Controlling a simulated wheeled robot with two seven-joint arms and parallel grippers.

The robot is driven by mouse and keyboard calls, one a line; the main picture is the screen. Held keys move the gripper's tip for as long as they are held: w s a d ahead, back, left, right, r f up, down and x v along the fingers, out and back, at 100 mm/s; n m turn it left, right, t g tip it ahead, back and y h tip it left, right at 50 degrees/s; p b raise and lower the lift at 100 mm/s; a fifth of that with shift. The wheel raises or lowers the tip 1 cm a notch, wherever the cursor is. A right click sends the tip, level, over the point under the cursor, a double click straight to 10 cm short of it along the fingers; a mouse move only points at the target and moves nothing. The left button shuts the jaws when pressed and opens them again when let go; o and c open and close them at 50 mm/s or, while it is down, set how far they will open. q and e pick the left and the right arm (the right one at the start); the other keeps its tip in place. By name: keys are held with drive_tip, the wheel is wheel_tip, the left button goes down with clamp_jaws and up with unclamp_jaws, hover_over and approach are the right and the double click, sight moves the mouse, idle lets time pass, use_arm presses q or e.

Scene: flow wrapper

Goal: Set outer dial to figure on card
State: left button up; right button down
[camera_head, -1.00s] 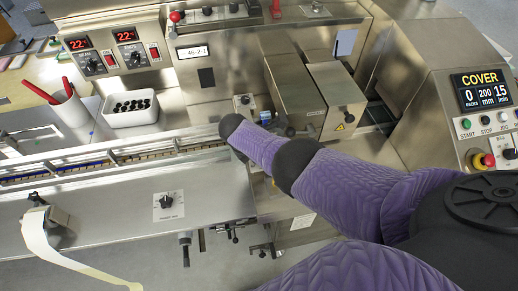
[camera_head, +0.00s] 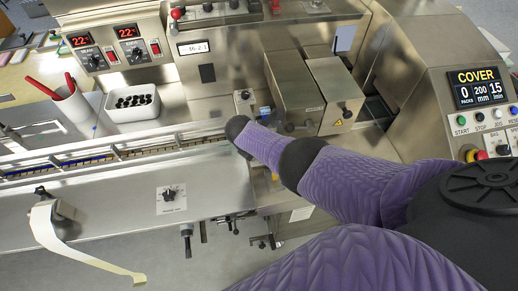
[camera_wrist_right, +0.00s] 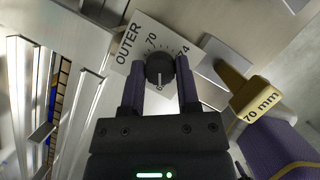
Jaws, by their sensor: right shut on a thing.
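The outer dial's plate (camera_wrist_right: 128,58), marked "OUTER" with "70" and "74" readable, shows at the top of the right wrist view. Its black knob (camera_wrist_right: 160,66) sits between the fingertips of my right gripper (camera_wrist_right: 160,78), which is shut on it. A white line on the knob points down in that view. In the head view my right arm comes in from the right and the gripper itself is hidden. I cannot pick out the figure card for sure; a white label (camera_head: 193,48) on the panel carries small print, hard to read. My left gripper is not in view.
A yellow block marked "70 mm" (camera_wrist_right: 258,100) lies close right of my gripper. Another dial plate (camera_head: 170,210) is on the front deck. A white bin (camera_head: 132,112), a pen cup (camera_head: 73,108) and a loose film strip (camera_head: 80,262) are at left. The COVER screen (camera_head: 479,88) is at right.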

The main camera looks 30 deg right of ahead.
drive_tip(key=shift+c, duration=1.6)
unclamp_jaws()
drive_tip(key=p+v, duration=0.8)
drive_tip(key=v, duration=0.2)
drive_tip(key=shift+s+a+f, duration=0.1)
drive_tip(key=shift+f, duration=0.05)
